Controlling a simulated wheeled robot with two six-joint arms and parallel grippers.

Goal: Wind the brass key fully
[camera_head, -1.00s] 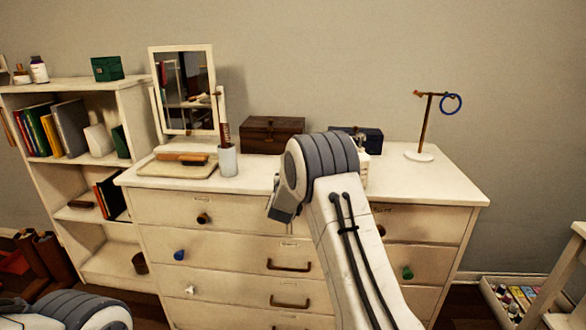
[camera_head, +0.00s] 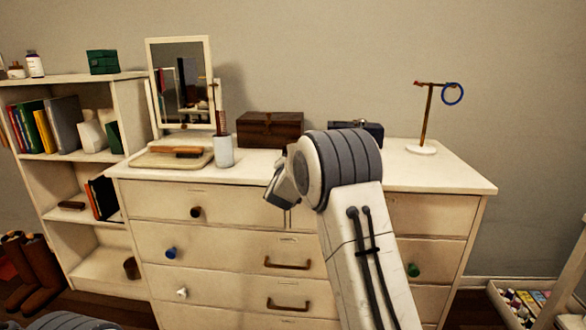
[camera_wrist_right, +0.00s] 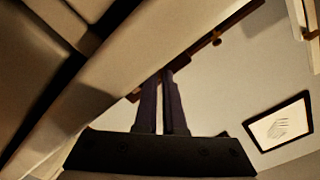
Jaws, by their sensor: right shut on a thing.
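I cannot make out the brass key in either view. My right gripper (camera_head: 287,215) is in front of the upper drawers of the white dresser (camera_head: 165,195), with its fingers mostly hidden by my arm. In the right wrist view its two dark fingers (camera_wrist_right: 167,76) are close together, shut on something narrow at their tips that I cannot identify. A dark brown bar (camera_wrist_right: 205,42) with a small brass-coloured knob (camera_wrist_right: 217,42) lies just beyond the fingertips. My left gripper is not in view.
On the dresser top stand a mirror (camera_head: 184,85), a cup (camera_head: 223,152), a brown chest (camera_head: 268,129), a dark blue box (camera_head: 372,132) and a stand with a blue ring (camera_head: 452,93). A bookshelf (camera_head: 100,265) stands at left, boots (camera_head: 40,265) beside it.

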